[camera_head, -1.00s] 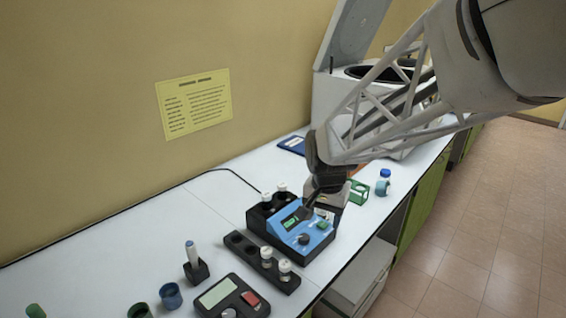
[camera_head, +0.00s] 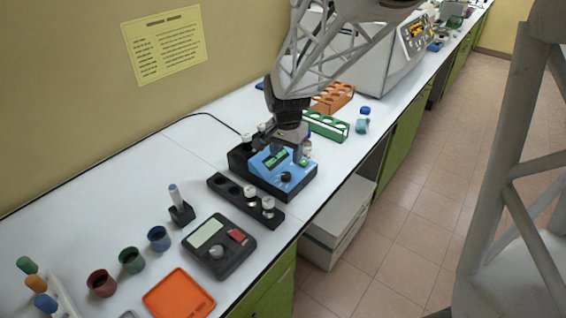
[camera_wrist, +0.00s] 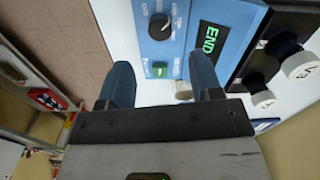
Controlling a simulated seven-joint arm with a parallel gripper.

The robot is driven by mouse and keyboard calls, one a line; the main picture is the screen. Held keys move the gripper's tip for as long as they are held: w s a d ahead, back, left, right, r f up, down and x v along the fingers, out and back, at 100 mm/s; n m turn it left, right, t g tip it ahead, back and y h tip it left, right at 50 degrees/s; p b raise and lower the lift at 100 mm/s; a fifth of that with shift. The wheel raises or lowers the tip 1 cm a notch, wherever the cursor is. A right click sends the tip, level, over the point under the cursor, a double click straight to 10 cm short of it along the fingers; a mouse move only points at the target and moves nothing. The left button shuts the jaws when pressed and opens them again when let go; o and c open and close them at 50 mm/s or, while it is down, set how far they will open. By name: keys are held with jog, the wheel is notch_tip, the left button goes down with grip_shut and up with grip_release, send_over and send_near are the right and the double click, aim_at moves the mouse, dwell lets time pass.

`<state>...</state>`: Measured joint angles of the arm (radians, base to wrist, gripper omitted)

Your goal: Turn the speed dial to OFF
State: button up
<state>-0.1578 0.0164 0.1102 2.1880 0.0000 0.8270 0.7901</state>
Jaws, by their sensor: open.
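The blue-topped device (camera_head: 270,172) sits on the white bench, with a lit green display and a black dial (camera_head: 286,176) on its face. In the wrist view the dial (camera_wrist: 160,27) is at top centre, left of the display (camera_wrist: 211,38), which reads END. Small print rings the dial; I cannot read its setting for sure. A green button (camera_wrist: 160,70) lies below the dial there. My gripper (camera_head: 290,150) is open and empty over the device's far side. In the wrist view my fingers (camera_wrist: 162,80) are apart, below the dial and not touching it.
A black rack with white-capped vials (camera_head: 240,198) and a black box with a silver knob (camera_head: 221,252) stand nearer. Cups and an orange tray (camera_head: 178,298) are at front left. Green (camera_head: 327,126) and orange racks stand behind. The bench edge is to the right.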

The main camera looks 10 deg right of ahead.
aim_at(286, 174)
jog(key=shift+f, duration=0.15)
jog(key=shift+f, duration=3.75)
jog(key=c, duration=0.9)
